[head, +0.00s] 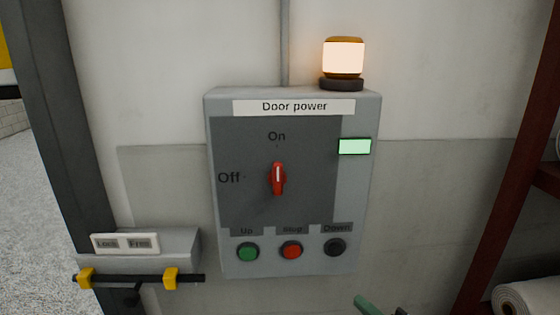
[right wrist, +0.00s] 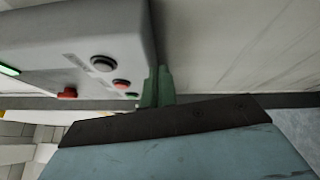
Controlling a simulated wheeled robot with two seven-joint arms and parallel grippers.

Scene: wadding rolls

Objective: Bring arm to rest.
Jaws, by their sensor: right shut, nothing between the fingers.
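My right gripper (head: 372,304) shows at the bottom edge of the head view, below and to the right of the door power box (head: 345,200). Only its green fingertip area and a bit of dark metal show there. In the right wrist view its green fingers (right wrist: 157,88) are together and empty, beside the box's lower edge as seen there. They appear apart from the box, but the exact gap is hard to tell. My left gripper is in neither view.
The red rotary switch (head: 277,178) stands upright, toward "On". An amber lamp (head: 343,58) glows on top. Green (head: 248,252), red (head: 292,250) and black (head: 335,247) buttons line the bottom. A black bolt (head: 145,279) sits lower left; a dark red rack (head: 510,160) stands right.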

